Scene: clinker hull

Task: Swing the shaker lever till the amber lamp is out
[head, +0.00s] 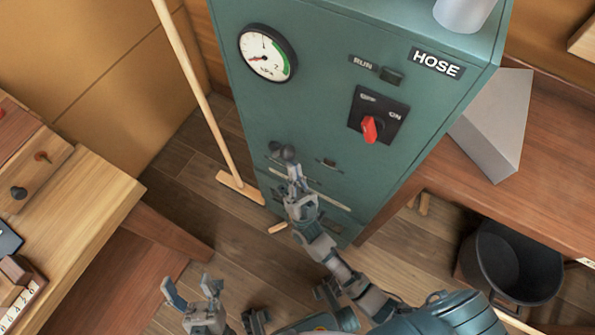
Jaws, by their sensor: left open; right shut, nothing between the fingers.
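The green cabinet (330,105) stands in the middle of the head view. A dark round knob (288,154), which looks like the end of the shaker lever, sticks out low on its front. My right gripper (295,174) is shut and empty just below this knob; I cannot tell whether they touch. The gripper and arm hide part of the lower panel. My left gripper (191,290) is open and empty, low and left, away from the cabinet. I see no lit amber lamp; a dark block (391,75) sits beside the RUN label.
The cabinet carries a gauge (267,53) and a red rotary switch (370,130). A broom (205,100) leans at its left. A wooden bench (95,195) is at left, a brown counter (455,185) at right, with a black bucket (518,262) below.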

